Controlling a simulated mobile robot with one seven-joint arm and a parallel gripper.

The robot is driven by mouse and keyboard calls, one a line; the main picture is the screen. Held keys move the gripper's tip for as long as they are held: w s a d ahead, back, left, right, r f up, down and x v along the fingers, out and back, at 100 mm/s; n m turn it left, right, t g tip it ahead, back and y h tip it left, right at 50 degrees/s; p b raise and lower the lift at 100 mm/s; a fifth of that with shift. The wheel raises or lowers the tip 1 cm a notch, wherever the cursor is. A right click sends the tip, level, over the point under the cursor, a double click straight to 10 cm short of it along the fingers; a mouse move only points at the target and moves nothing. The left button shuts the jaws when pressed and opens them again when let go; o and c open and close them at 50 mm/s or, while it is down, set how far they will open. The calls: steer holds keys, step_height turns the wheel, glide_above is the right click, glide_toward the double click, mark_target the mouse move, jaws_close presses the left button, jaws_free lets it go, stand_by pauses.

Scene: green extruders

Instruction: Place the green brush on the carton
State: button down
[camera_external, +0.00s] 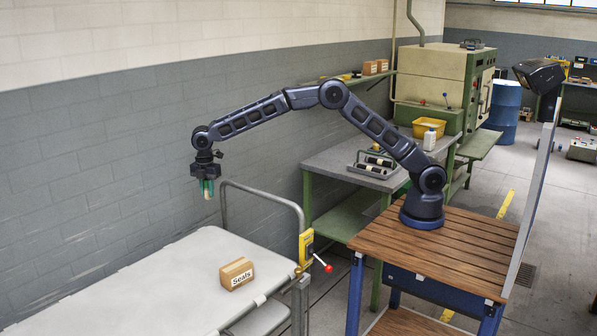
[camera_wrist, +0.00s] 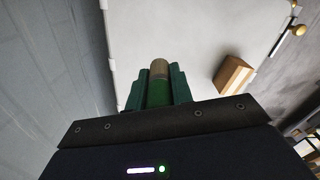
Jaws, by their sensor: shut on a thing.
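My gripper (camera_external: 207,188) is shut on the green brush (camera_wrist: 159,85). In the wrist view the brush shows a green body and a tan end between the green fingers; in the external view its pale tip (camera_external: 208,195) points down below the fingers. The carton (camera_external: 237,273), a small brown box labelled "Seals", sits on the white-topped table. My gripper is high above the table, to the left of the carton and apart from it. In the wrist view the carton (camera_wrist: 233,75) lies to the right of the brush.
The white table (camera_external: 150,285) is otherwise bare around the carton. A grey metal rail (camera_external: 270,195) rises at its far end, with a yellow box (camera_external: 306,246) and a red-knobbed lever by the corner. The block wall (camera_external: 110,150) runs close behind my gripper.

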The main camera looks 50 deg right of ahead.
steer(key=s+a+r, duration=0.3)
steer(key=s+a, duration=0.3)
steer(key=s, duration=0.5)
step_height(320, 180, up, 2)
glide_above(236, 265)
steer(key=shift+m, duration=0.4)
step_height(236, 265, down, 19)
steer(key=shift+a+f, duration=0.1)
steer(key=shift+f, duration=0.05)
steer(key=shift+f, duration=0.1)
steer(key=c, duration=1.2)
jaws_free()
steer(key=shift+c, duration=0.2)
step_height(236, 265, up, 12)
steer(key=shift+r, duration=0.2)
